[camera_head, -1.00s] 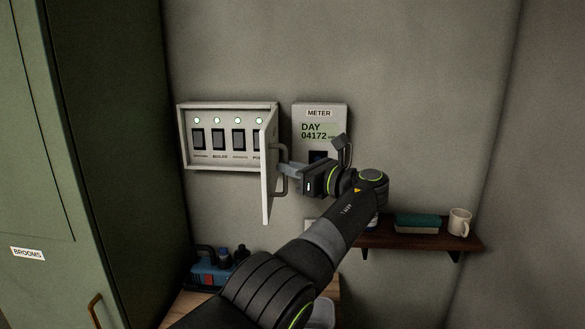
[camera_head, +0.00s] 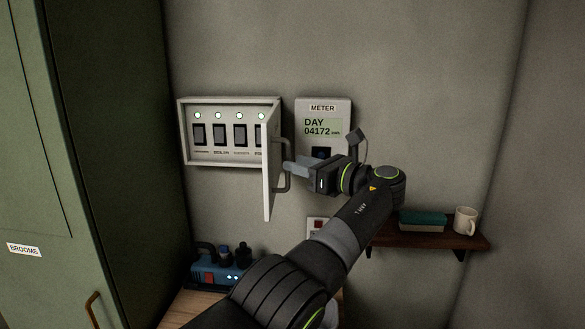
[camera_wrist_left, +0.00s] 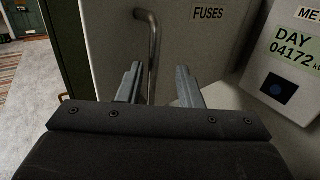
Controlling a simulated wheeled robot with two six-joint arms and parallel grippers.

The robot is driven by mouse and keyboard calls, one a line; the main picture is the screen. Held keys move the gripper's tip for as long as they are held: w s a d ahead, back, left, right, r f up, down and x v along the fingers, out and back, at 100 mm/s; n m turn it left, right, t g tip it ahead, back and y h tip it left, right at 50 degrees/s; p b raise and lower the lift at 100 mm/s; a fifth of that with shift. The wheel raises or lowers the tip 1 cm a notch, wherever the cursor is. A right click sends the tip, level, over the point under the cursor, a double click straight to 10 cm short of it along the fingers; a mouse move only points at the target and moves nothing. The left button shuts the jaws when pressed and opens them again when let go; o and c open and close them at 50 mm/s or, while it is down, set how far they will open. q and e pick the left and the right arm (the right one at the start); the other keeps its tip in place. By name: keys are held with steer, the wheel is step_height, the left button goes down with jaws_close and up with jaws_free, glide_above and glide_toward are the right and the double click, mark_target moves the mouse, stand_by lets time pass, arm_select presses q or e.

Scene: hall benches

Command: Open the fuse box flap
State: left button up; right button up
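The fuse box (camera_head: 183,135) hangs on the wall and its flap (camera_head: 267,175) stands out from the right side, wide open. Switches with green lights show inside. In the left wrist view the flap's outer face (camera_wrist_left: 115,40), labelled FUSES, is close ahead. The bar handle (camera_head: 287,166) is on that face; it also shows in the left wrist view (camera_wrist_left: 154,50). My left gripper (camera_head: 290,168) is open, fingers apart, right by the handle. In the wrist view the handle's lower part shows between the fingers (camera_wrist_left: 158,85); contact cannot be told. My right gripper is out of view.
A meter (camera_head: 323,120) hangs just right of the box. A shelf (camera_head: 425,240) with a mug (camera_head: 465,221) and a green-topped block (camera_head: 422,220) is at lower right. A blue device (camera_head: 222,272) sits below; a green cabinet (camera_head: 45,170) stands left.

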arm_select(q)
steer(key=b+v, duration=0.1)
steer(key=v, duration=0.4)
steer(key=shift+r, duration=0.15)
steer(key=shift+w+a, duration=0.1)
steer(key=shift+a, duration=0.05)
